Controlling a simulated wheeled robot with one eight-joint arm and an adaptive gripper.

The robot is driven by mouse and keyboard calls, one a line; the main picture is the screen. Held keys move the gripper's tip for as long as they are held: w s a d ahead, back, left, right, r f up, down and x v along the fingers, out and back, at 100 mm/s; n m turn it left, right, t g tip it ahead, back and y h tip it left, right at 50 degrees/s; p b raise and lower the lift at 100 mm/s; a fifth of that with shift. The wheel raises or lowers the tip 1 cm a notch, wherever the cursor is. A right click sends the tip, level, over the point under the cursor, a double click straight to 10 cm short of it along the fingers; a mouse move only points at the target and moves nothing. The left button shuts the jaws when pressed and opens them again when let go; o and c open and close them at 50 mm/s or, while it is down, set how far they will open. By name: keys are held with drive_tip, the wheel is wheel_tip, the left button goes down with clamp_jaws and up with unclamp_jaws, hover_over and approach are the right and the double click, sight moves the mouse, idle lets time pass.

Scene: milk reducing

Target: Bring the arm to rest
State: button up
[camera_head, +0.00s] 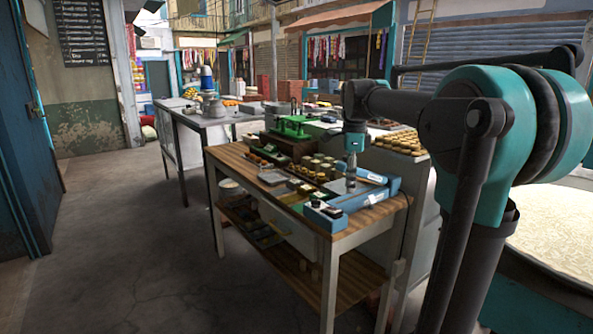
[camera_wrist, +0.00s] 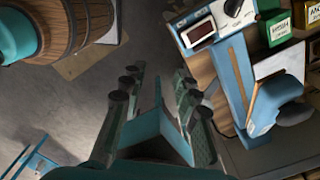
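My gripper (camera_wrist: 157,82) shows in the wrist view with its two dark green fingers spread apart. The gap between them is empty, with grey floor seen beyond. In the head view my arm reaches in from the right, bends down, and its teal end hangs over the right part of the wooden work table (camera_head: 232,158). I see nothing held.
A blue device with a display (camera_wrist: 200,32) and a green box (camera_wrist: 277,33) are right of my fingers. A wooden barrel (camera_wrist: 80,30) is at upper left. Small jars (camera_head: 305,190) and a green machine (camera_head: 292,126) crowd the table. Floor at left is clear.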

drive_tip(key=s+d+f+n+t, duration=0.1)
drive_tip(key=s+f+n+t, duration=0.1)
drive_tip(key=s+f+n, duration=0.7)
drive_tip(key=s+d+f+n+t, duration=0.2)
drive_tip(key=s+f+n, duration=0.8)
drive_tip(key=f, duration=1)
drive_tip(key=s, duration=0.2)
drive_tip(key=shift+s, duration=0.4)
